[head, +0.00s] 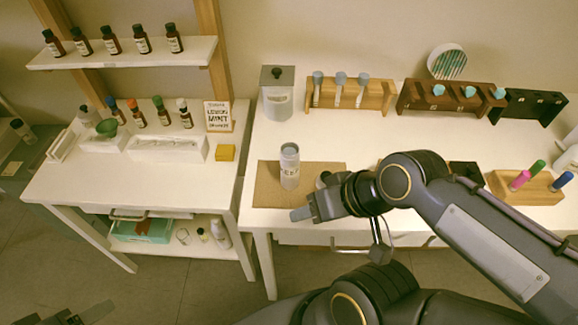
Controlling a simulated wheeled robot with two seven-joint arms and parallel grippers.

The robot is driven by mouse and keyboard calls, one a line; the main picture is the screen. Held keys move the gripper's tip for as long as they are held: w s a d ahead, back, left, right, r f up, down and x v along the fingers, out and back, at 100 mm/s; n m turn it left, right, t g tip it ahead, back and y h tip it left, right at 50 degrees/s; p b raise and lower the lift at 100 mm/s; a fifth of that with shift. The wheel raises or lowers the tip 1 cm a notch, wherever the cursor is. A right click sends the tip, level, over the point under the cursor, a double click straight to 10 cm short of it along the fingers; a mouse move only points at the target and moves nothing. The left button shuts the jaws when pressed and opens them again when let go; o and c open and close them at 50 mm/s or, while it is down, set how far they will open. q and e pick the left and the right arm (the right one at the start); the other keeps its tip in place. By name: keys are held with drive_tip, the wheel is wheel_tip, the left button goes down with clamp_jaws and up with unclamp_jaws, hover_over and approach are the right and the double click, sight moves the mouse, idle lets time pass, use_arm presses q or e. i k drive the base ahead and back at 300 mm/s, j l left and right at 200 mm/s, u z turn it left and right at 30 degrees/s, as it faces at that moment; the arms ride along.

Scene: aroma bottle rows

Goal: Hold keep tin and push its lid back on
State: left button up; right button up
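The keep tin (290,169), a pale grey cylinder with dark lettering, stands upright on a brown mat (326,172) on the right-hand table. Its top looks grey and rounded; I cannot tell whether that is a seated lid, a loose lid or an open rim. No separate lid can be made out. My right gripper (302,213) is just in front of the tin and to its right, near the table's front edge, apparently apart from it. Its finger gap is not clear. Part of my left gripper (84,314) shows at the bottom left corner, far from the tin.
A grey canister (277,96) stands behind the tin. Wooden racks (350,94) line the back. A pen block (530,188) is at right. The left table (75,181) holds bottles, a white tray (168,149) and a yellow block (225,153). My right arm covers the table's front right.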

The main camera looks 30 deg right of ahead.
sight(290, 165)
drive_tip(key=z, duration=1.4)
